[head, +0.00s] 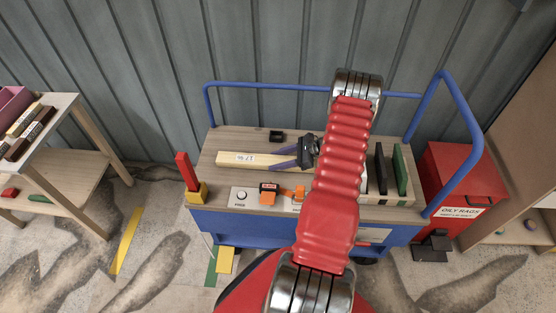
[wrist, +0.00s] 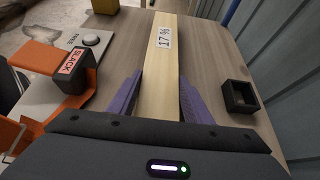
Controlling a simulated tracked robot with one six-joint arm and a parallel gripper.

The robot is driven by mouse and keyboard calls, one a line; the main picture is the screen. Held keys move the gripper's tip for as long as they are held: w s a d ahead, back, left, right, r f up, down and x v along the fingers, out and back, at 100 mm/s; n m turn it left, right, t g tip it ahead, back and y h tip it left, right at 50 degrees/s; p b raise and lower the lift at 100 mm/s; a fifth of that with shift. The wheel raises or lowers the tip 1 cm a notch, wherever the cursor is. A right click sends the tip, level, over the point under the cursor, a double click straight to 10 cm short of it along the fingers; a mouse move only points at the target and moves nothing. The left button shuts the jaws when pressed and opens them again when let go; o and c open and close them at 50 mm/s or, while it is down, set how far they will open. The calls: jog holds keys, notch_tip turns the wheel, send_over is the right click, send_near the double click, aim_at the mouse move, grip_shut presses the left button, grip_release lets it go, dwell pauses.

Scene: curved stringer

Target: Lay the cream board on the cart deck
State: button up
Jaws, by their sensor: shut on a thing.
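The cream board (head: 240,158) is a long pale plank with a "17 %" label. It lies level over the left part of the wooden cart deck (head: 226,138). In the wrist view the board (wrist: 161,75) runs away from me between two purple fingers. My gripper (head: 274,159) is shut on its sides near the right end; it also shows in the wrist view (wrist: 160,88). The board is at or very close to the deck surface; I cannot tell whether it touches. Its near end is hidden by my gripper.
A small black open box (head: 276,135) sits behind the board. In front are a grey panel with a knob (head: 241,195) and an orange clamp (head: 268,196) marked "SLACK". A red upright piece on a yellow block (head: 196,194) stands left. Dark panels (head: 400,170) stand right. Blue rails edge the cart.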

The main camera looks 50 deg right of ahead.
jog(key=o, duration=1.4)
jog(key=shift+c, duration=0.2)
jog(key=shift+s, duration=0.1)
jog(key=v, duration=1.2)
jog(key=shift+f, duration=0.15)
